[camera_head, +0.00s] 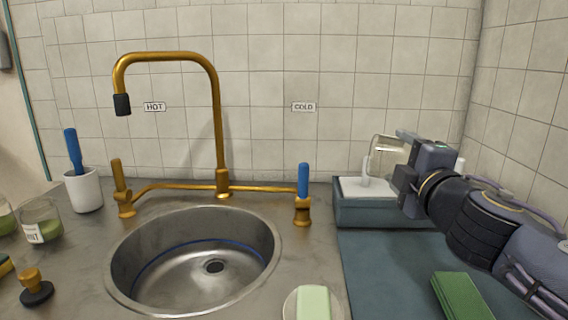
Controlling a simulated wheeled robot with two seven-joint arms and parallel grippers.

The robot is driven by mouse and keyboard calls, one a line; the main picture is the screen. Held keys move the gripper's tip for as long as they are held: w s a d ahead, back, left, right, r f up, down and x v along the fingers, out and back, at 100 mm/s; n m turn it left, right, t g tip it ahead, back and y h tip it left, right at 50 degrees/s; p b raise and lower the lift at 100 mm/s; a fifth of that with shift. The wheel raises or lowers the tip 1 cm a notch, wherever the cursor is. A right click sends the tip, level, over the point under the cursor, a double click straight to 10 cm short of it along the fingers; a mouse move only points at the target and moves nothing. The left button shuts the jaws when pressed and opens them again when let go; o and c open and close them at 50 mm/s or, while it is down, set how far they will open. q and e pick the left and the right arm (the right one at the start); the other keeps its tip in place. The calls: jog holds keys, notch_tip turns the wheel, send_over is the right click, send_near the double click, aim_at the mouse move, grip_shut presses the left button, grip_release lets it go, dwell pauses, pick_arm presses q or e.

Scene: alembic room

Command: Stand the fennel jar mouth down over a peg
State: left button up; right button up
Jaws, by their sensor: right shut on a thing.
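My right gripper (403,150) comes in from the right and is shut on a clear glass jar (385,147), taken to be the fennel jar; no label shows on it. The jar is held above the white top of a blue-grey peg rack (385,215). A white peg (365,172) stands at the left part of the rack, just below and by the jar's left side. I cannot tell whether the peg tip is inside the jar. Another white peg (459,165) shows partly behind my gripper. My left gripper is not in view.
A steel sink (195,262) with a brass tap (218,120) lies left of the rack. A soap bar (313,303) on a dish and a green sponge (461,296) are in front. Labelled glass jars (40,222) and a white cup (84,190) stand at the left.

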jog(key=m+b, duration=0.2)
jog(key=b, duration=0.3)
jog(key=m+t+h+b, duration=0.1)
jog(key=m+b, duration=0.2)
jog(key=b, duration=0.2)
jog(key=m+t+b, duration=0.1)
jog(key=m+b, duration=0.1)
jog(key=b, duration=0.3)
jog(key=shift+f+h, duration=0.3)
jog(key=shift+f, duration=0.1)
jog(key=shift+r+m+t+b, duration=0.3)
jog(key=shift+r+m+b, duration=0.15)
jog(key=shift+m, duration=0.35)
jog(key=shift+r+m+h, duration=0.1)
jog(key=shift+m+h, duration=0.3)
jog(key=shift+m, duration=0.2)
jog(key=shift+r+m+t+h, duration=0.15)
jog(key=shift+m+t+h, duration=0.2)
jog(key=shift+m, duration=0.25)
jog(key=m+h, duration=0.2)
jog(key=m, duration=0.2)
jog(key=shift+a+r+m, duration=0.1)
jog(key=shift+m, duration=0.2)
jog(key=m+h, duration=0.1)
jog(key=m, duration=0.1)
jog(key=m+h, duration=0.2)
jog(key=m, duration=0.1)
jog(key=shift+r+m, duration=0.1)
jog(key=shift+m, duration=0.2)
